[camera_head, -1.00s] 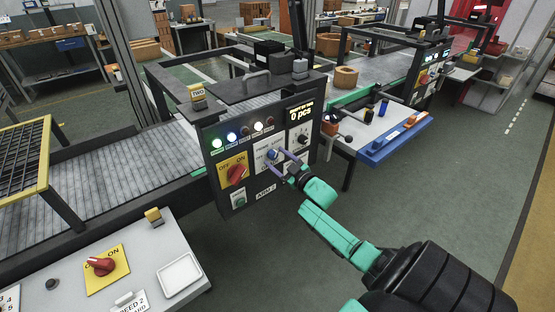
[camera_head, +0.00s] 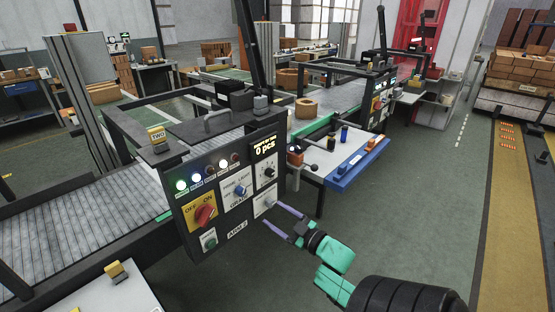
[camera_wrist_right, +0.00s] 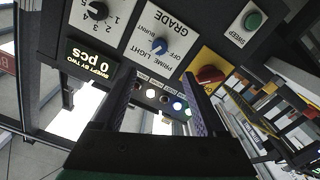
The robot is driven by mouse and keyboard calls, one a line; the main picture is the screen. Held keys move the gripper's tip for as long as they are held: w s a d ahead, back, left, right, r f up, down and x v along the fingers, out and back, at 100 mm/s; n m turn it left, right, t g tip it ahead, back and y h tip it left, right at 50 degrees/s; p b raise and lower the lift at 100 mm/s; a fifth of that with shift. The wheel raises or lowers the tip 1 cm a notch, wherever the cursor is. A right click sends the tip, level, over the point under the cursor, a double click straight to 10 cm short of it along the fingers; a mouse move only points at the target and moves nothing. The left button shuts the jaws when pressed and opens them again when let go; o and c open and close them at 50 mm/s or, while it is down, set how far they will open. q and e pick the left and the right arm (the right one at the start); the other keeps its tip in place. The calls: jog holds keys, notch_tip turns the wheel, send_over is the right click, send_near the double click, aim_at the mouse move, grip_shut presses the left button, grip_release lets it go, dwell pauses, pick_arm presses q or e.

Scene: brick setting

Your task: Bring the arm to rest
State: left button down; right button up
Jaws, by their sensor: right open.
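My right gripper (camera_head: 271,214) is open and empty, in front of the lower right part of a black control panel (camera_head: 222,240). Its purple fingers point at the panel; contact is not visible. In the wrist view the open fingers (camera_wrist_right: 160,85) frame a row of small lamps, with nothing between them. The blue grade knob (camera_head: 240,190) is up and left of the fingers, apart from them; it also shows in the wrist view (camera_wrist_right: 158,46). The right forearm comes in from the bottom right. My left gripper is out of view.
The panel carries a red switch (camera_head: 204,214), a green button (camera_head: 209,240) and a display reading 0 pcs (camera_head: 264,148). A conveyor (camera_head: 95,215) runs behind it. A white table with a blue front edge (camera_head: 350,170) stands to the right. The green floor (camera_head: 430,215) at right is open.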

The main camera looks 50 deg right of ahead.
dwell(0.5)
jog(key=s+a+f+m+g, duration=0.1)
jog(key=s+a+f+g, duration=0.2)
jog(key=f, duration=0.7)
jog(key=s+f+m+g+h, duration=0.1)
jog(key=s+f+g, duration=0.3)
jog(key=f, duration=0.7)
jog(key=s+a+f+m+g, duration=0.15)
jog(key=s+f, duration=0.35)
jog(key=f, duration=0.5)
jog(key=s+a+f+g, duration=0.4)
jog(key=s+a+f, duration=0.2)
jog(key=s, duration=0.3)
jog(key=s+a+f+n+g+y, duration=0.1)
jog(key=s+a+f+g, duration=0.3)
jog(key=s+a+f, duration=0.3)
jog(key=s+f, duration=0.1)
jog(key=s, duration=0.2)
jog(key=shift+s+a, duration=0.2)
jog(key=shift+s, duration=0.05)
jog(key=shift+g, duration=0.25)
